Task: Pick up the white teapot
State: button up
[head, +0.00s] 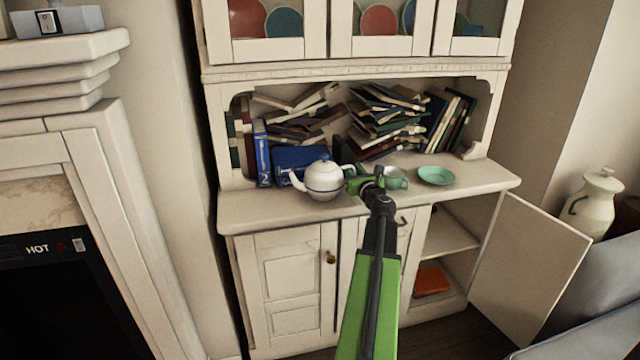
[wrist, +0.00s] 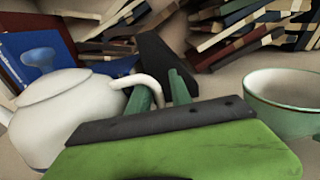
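The white teapot (head: 322,181) stands upright on the hutch counter, its spout to the left and its handle to the right. In the wrist view the teapot (wrist: 55,120) fills the left side, with a blue-grey lid knob. My gripper (head: 358,181) is at the teapot's handle side. In the wrist view my gripper's green fingers (wrist: 160,92) are a little apart, and the curved white handle (wrist: 142,80) runs down between them. Whether they press on the handle cannot be told. My gripper's body hides their lower part.
A pale green cup (wrist: 285,103) stands close right of my gripper, with a green saucer (head: 436,175) farther right. Blue books (head: 300,160) and piled books (head: 385,120) are behind. A cabinet door (head: 530,275) hangs open at the lower right.

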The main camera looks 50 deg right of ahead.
grip_shut()
jog(key=shift+a, duration=0.1)
dwell(1.0)
